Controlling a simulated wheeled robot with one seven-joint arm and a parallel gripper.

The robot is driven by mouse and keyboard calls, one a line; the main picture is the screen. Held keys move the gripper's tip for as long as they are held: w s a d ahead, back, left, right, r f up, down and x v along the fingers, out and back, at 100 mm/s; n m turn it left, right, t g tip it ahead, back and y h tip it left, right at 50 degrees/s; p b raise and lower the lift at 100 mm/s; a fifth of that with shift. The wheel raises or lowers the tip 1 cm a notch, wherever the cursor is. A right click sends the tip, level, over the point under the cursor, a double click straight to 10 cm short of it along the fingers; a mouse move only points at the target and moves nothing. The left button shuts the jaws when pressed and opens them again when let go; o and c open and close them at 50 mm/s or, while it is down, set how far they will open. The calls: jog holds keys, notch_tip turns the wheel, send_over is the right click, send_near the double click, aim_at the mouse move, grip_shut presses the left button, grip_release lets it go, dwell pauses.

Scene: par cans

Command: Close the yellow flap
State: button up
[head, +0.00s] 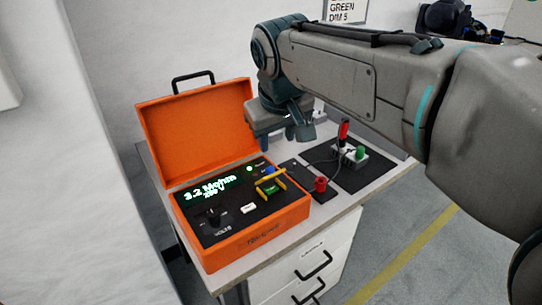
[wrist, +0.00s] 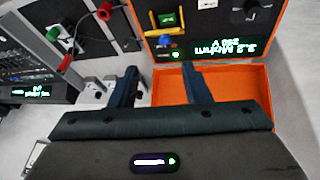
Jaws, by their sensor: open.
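The yellow flap (head: 270,174) is a thin yellow frame on the black panel of the orange tester case (head: 262,225). It appears raised, with the green button (head: 271,189) showing below it. In the wrist view the flap (wrist: 152,24) is at the top, beside the green button (wrist: 167,19). My gripper (head: 295,134) is above and behind the panel, near the right edge of the open lid. In the wrist view its two fingers (wrist: 159,72) are spread apart with nothing between them. It is apart from the flap.
The orange lid (head: 198,128) stands open behind the panel. A blue socket (head: 268,170), a black knob (head: 213,215) and a lit green display (head: 209,188) are on the panel. To the right are a red terminal (head: 320,184) and a green terminal (head: 360,152) with cables.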

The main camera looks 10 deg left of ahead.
jog(key=a, duration=0.1)
jog(key=b, duration=0.2)
send_near(268, 173)
jog(key=x, duration=0.3)
jog(key=w+x, duration=0.1)
jog(key=x, duration=0.4)
jog(key=shift+w+a, duration=0.1)
jog(key=shift+w, duration=0.3)
grip_shut()
